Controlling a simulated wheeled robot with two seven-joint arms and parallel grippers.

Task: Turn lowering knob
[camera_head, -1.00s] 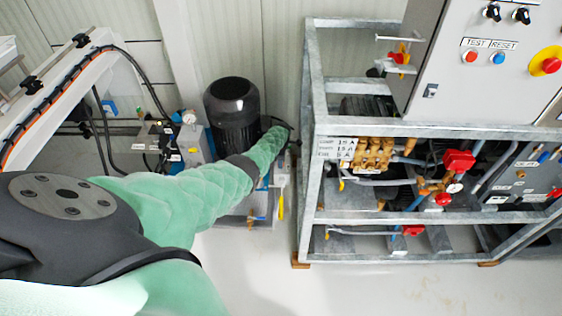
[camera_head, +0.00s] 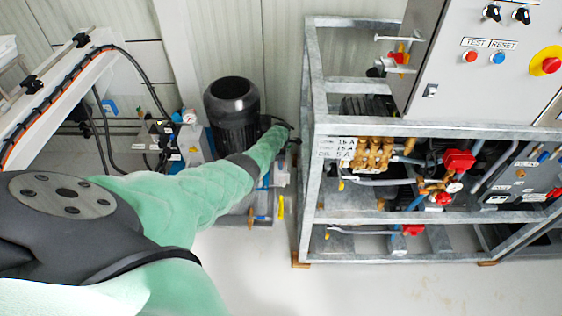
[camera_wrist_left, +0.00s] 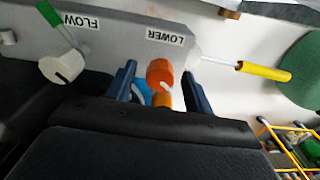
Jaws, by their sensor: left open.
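The orange lowering knob (camera_wrist_left: 160,73) is in the left wrist view, below the LOWER label (camera_wrist_left: 170,37) on a grey block. My left gripper (camera_wrist_left: 158,72) is open, with one dark blue finger on each side of the knob. A gap shows between each finger and the knob, so I see no clear contact. In the head view my green-sleeved left arm (camera_head: 185,195) reaches to the pump unit beside the black motor (camera_head: 233,125); the fingers and knob cannot be made out there. My right gripper is not in view.
A white knob (camera_wrist_left: 62,67) by the FLOW label and a yellow-handled lever (camera_wrist_left: 262,71) flank the orange knob. A grey metal frame (camera_head: 310,190) with valves and a control cabinet (camera_head: 475,85) stands to the right. Floor in front is clear.

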